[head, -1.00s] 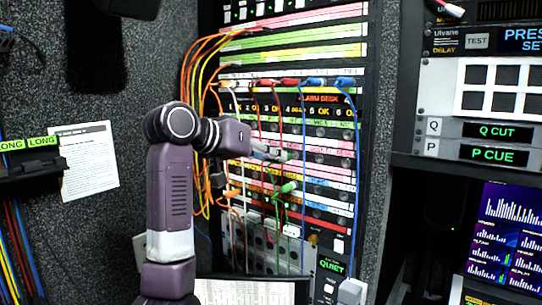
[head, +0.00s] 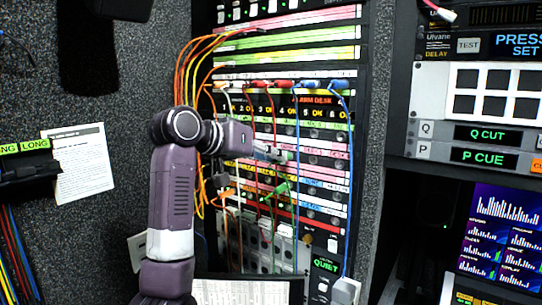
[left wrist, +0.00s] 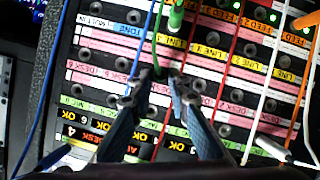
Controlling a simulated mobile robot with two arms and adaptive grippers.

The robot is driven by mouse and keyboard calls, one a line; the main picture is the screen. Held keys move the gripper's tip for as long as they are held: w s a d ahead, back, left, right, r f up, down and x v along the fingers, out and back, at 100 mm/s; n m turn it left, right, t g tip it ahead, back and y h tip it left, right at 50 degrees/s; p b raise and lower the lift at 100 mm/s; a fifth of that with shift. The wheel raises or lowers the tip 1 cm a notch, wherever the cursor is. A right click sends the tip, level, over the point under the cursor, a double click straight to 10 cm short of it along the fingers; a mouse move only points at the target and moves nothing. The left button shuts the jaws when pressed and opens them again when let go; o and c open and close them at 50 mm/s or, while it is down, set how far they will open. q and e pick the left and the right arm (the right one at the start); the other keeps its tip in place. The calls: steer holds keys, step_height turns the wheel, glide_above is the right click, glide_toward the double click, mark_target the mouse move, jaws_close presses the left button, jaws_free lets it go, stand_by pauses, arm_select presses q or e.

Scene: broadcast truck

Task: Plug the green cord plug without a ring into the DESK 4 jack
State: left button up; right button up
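My left gripper (head: 276,153) is in front of the jack panel, at the pink-labelled rows. Pink strips reading DESK (left wrist: 88,70) lie around the fingertips; I cannot tell which jack is number 4. Another green plug (head: 279,188) is in a lower row, and shows at the top of the left wrist view (left wrist: 176,16). My right gripper is not visible.
Orange, red, white and blue cords hang across the panel (head: 354,60); several plugs fill the row (head: 285,84) above. A black box marked QUIET (head: 325,266) stands below right. Equipment with a white button pad (head: 437,90) is at the right.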

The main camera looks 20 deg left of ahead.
arm_select(q)
steer(key=o, duration=0.3)
steer(key=shift+o, duration=0.2)
steer(key=v, duration=1.2)
